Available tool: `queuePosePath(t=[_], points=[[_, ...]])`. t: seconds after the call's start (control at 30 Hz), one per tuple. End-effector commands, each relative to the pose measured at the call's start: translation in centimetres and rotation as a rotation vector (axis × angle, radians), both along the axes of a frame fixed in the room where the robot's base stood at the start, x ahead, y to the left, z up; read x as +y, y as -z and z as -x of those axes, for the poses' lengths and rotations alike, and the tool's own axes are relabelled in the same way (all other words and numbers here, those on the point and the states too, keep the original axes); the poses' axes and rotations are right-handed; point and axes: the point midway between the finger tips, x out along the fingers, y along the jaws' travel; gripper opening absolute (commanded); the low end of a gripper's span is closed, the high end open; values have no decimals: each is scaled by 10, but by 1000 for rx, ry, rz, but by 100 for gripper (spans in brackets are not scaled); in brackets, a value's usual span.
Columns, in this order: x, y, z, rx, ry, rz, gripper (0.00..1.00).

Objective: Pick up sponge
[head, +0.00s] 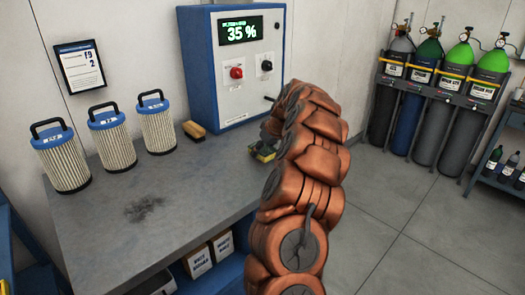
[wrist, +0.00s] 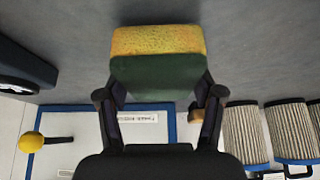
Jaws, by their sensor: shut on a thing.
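The sponge (wrist: 157,45) is a block with a yellow side and a dark green side. In the wrist view it sits between the two fingers of my gripper (wrist: 157,82), which press on its left and right sides. In the head view the sponge (head: 264,152) shows as a small yellow and green patch near the bench's right edge, left of my orange arm. The arm hides part of it and most of my gripper. I cannot tell whether the sponge touches the bench top.
The grey bench (head: 190,195) holds several pleated filters (head: 110,140) at the left, a brush (head: 194,130) and a blue control box (head: 235,65) at the back. A dark smudge (head: 148,208) marks its clear middle. Gas cylinders (head: 432,110) stand at the right wall.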

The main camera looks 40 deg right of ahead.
Motion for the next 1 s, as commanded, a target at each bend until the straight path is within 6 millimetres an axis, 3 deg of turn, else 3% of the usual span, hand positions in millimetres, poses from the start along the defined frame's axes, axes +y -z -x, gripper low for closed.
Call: queuePosePath(t=[0.37,1.0], points=[[0,-27,0,0,-1,0,55],[20,-32,36,-4,1,1,55]])
